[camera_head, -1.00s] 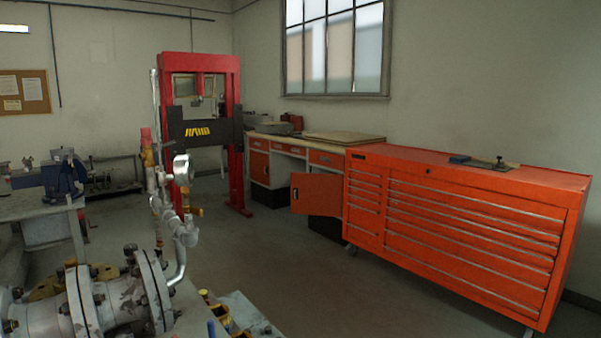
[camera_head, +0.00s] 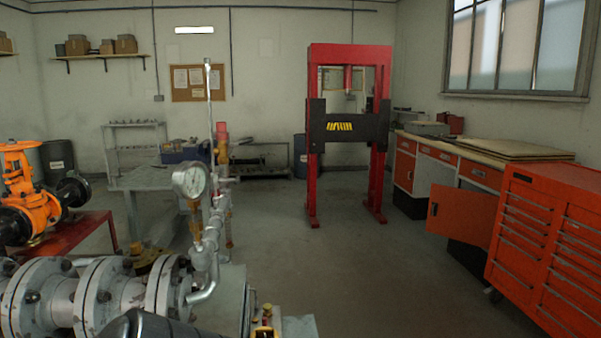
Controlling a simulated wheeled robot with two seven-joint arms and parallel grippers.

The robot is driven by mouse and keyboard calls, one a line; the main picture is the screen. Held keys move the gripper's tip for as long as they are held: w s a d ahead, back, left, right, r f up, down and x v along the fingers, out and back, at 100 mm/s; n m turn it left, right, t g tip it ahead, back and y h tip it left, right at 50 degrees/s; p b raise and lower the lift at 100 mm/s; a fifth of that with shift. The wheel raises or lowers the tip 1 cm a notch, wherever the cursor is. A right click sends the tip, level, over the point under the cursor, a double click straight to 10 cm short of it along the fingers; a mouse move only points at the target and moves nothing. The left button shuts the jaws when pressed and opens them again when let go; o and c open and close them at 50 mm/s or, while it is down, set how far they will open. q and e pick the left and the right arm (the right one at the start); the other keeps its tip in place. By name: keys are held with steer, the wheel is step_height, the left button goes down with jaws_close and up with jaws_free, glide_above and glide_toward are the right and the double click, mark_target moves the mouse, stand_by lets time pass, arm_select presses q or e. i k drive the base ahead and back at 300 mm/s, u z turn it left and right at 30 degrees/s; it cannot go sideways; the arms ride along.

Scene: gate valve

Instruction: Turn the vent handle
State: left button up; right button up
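A thin pipe assembly (camera_head: 212,235) stands upright left of the picture's middle. It carries a round pressure gauge (camera_head: 190,180), a brass fitting (camera_head: 195,207) below the gauge and a red part (camera_head: 221,130) near the top. I cannot tell which of these small parts is the vent handle. The assembly joins a large grey flanged pipe (camera_head: 62,301) at the lower left through a bent tube (camera_head: 205,288). Neither of my grippers is in view. A dark rounded shape at the bottom edge, in front of the flanges, is too cut off to identify.
An orange valve (camera_head: 20,185) sits on a red stand (camera_head: 70,240) at the left. A red press frame (camera_head: 313,170) stands behind, right of the pipes. An orange tool cabinet (camera_head: 545,240) and a bench (camera_head: 470,160) line the right. The floor (camera_head: 385,270) between is open.

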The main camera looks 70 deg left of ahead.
mark_target(237, 179)
steer(key=i, duration=1.8)
steer(key=u, duration=4.5)
steer(key=i, duration=0.5)
steer(key=z, duration=0.1)
